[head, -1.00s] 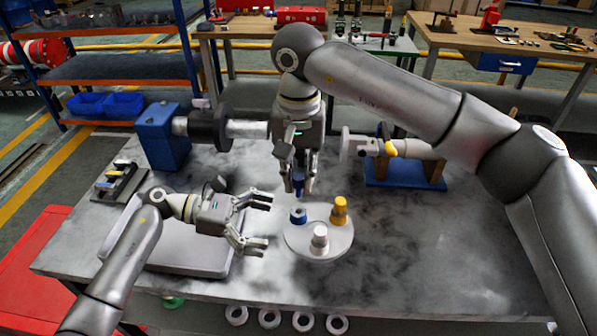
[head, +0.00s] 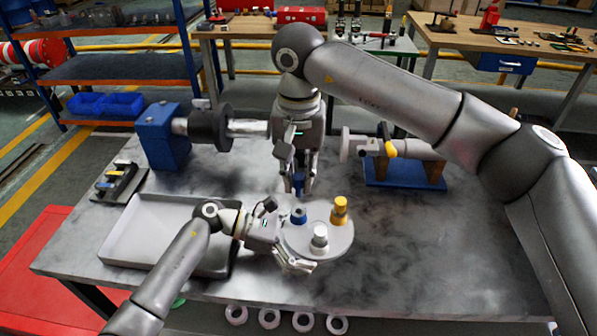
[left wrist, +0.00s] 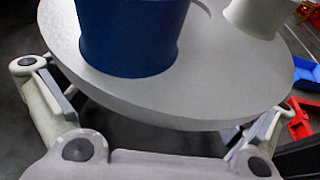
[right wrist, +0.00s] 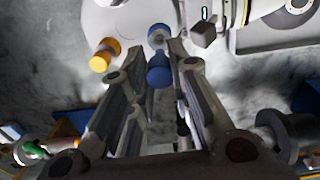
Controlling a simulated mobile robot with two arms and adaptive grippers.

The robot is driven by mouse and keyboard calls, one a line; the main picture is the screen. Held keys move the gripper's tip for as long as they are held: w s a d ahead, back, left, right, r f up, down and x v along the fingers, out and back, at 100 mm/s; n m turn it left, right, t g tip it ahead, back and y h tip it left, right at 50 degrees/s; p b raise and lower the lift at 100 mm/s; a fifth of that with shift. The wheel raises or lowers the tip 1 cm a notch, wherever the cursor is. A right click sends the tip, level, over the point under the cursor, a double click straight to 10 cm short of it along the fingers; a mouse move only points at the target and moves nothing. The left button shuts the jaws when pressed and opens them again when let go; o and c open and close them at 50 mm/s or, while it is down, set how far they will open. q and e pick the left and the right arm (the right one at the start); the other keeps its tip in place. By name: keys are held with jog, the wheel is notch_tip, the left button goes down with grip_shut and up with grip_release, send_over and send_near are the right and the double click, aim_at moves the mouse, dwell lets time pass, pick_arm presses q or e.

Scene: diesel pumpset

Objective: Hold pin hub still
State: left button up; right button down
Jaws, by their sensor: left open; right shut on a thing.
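The pin hub is a round pale grey disc (head: 328,247) on the table, bearing a blue socket (head: 299,216), a yellow one (head: 339,211) and a white one (head: 319,238). My left gripper (head: 282,240) is open at the disc's left edge. In the left wrist view, its fingers lie on either side of the disc (left wrist: 215,95), near the blue socket (left wrist: 130,35); contact is unclear. My right gripper (head: 300,186) points down behind the hub, shut on a blue pin (head: 298,183). The right wrist view shows this pin (right wrist: 159,72) between its fingers.
A grey tray (head: 120,245) lies left of the hub under my left arm. A blue-based machine (head: 163,140) with a horizontal shaft stands behind. A blue stand (head: 405,172) is at the back right. The table right of the hub is clear.

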pick_arm(q)
jog(key=shift+d, duration=0.25)
jog(key=c, duration=0.7)
jog(key=shift+c, duration=0.2)
dwell(0.4)
grip_shut()
dwell(0.3)
dwell(0.4)
